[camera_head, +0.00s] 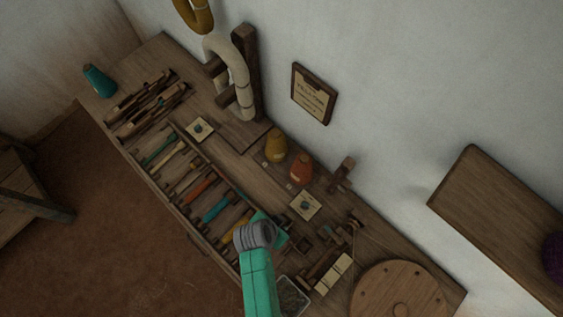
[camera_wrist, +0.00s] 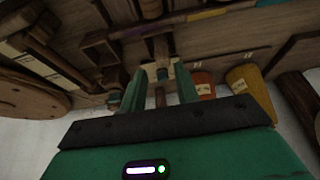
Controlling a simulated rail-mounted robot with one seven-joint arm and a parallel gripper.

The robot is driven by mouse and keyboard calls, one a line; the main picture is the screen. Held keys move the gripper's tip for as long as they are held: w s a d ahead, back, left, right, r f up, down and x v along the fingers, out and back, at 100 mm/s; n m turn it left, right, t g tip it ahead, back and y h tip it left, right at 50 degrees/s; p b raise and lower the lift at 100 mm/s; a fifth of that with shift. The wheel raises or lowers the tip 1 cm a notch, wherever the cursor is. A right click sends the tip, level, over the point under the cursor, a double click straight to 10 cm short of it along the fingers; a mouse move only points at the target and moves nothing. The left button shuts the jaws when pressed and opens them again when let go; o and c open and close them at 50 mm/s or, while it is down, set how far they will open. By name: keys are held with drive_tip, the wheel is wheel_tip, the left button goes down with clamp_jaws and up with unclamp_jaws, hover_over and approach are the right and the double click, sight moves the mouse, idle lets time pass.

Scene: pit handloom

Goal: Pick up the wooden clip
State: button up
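My gripper (camera_wrist: 160,68) is open in the wrist view, with its two green fingers apart and nothing held between them. In the head view my gripper (camera_head: 270,228) is partly hidden behind my wrist, above the front part of the bench. A small brown wooden piece (camera_wrist: 160,97) shows between the fingers in the wrist view, low in the gap; I cannot tell whether it is the wooden clip. In the head view an upright wooden piece (camera_head: 343,174) stands near the wall, right of the orange cone. Small wooden parts (camera_head: 325,233) lie right of my gripper.
A yellow cone (camera_head: 276,147) and an orange cone (camera_head: 301,170) stand close by, also in the wrist view. A pale card (camera_head: 305,206) lies before them. A round wooden disc (camera_head: 400,292) is at right. A tray of coloured shuttles (camera_head: 190,185) is at left.

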drive_tip(key=x, duration=0.3)
drive_tip(key=b+x, duration=0.1)
drive_tip(key=x, duration=0.2)
drive_tip(key=shift+w+d+f+b, duration=0.1)
drive_tip(key=shift+w+f+b, duration=0.1)
drive_tip(key=shift+w+b, duration=0.15)
drive_tip(key=shift+c, duration=0.2)
clamp_jaws()
